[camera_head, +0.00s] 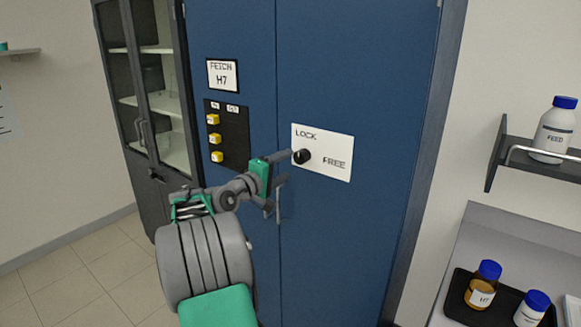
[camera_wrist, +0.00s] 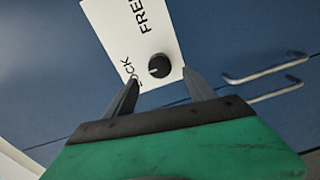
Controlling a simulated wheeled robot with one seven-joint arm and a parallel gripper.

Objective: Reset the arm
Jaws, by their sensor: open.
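My gripper (camera_head: 281,157) is raised in front of the blue cabinet (camera_head: 351,60), just left of a black knob (camera_head: 303,156) on a white LOCK/FREE plate (camera_head: 336,172). In the wrist view my gripper (camera_wrist: 160,88) has its two dark fingers spread apart. The knob (camera_wrist: 159,66) shows beyond the fingertips and between them, with nothing held. I cannot tell whether a finger touches the knob. The knob's white mark lies toward the LOCK side.
Two door handles (camera_head: 280,201) sit just below my gripper. A panel of yellow buttons (camera_head: 214,137) is to the left under a FETCH H7 sign (camera_head: 222,75). A grey glass-door cabinet (camera_head: 150,90) stands further left. At right are a shelf bottle (camera_head: 554,131) and a black tray (camera_head: 455,301) with bottles.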

